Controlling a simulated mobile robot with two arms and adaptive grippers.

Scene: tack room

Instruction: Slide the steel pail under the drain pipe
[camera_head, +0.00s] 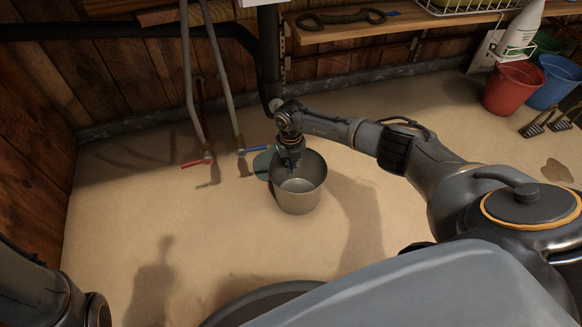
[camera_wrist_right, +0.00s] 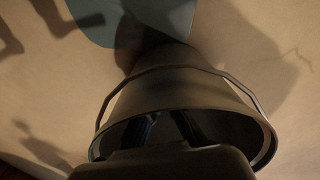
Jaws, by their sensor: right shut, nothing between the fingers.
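The steel pail (camera_head: 300,198) stands upright on the floor, with its mouth up. It also shows in the wrist view (camera_wrist_right: 185,90) with its wire bail around it. The black drain pipe (camera_head: 269,70) runs down the wall behind the pail. A flat teal patch (camera_head: 262,165) lies on the floor just left of and behind the pail, and also shows in the wrist view (camera_wrist_right: 110,22). My right gripper (camera_head: 288,163) is shut and points down at the pail's back-left mouth. Its fingers (camera_wrist_right: 165,128) overlap the mouth; contact is unclear. My left gripper is out of view.
Two grey pipes with a red-handled (camera_head: 196,161) and a blue-handled valve (camera_head: 254,150) come down left of the pail. A red bucket (camera_head: 512,90) and a blue bucket (camera_head: 555,82) stand at the far right below a wooden shelf (camera_head: 400,22). Floor left of the pail is clear.

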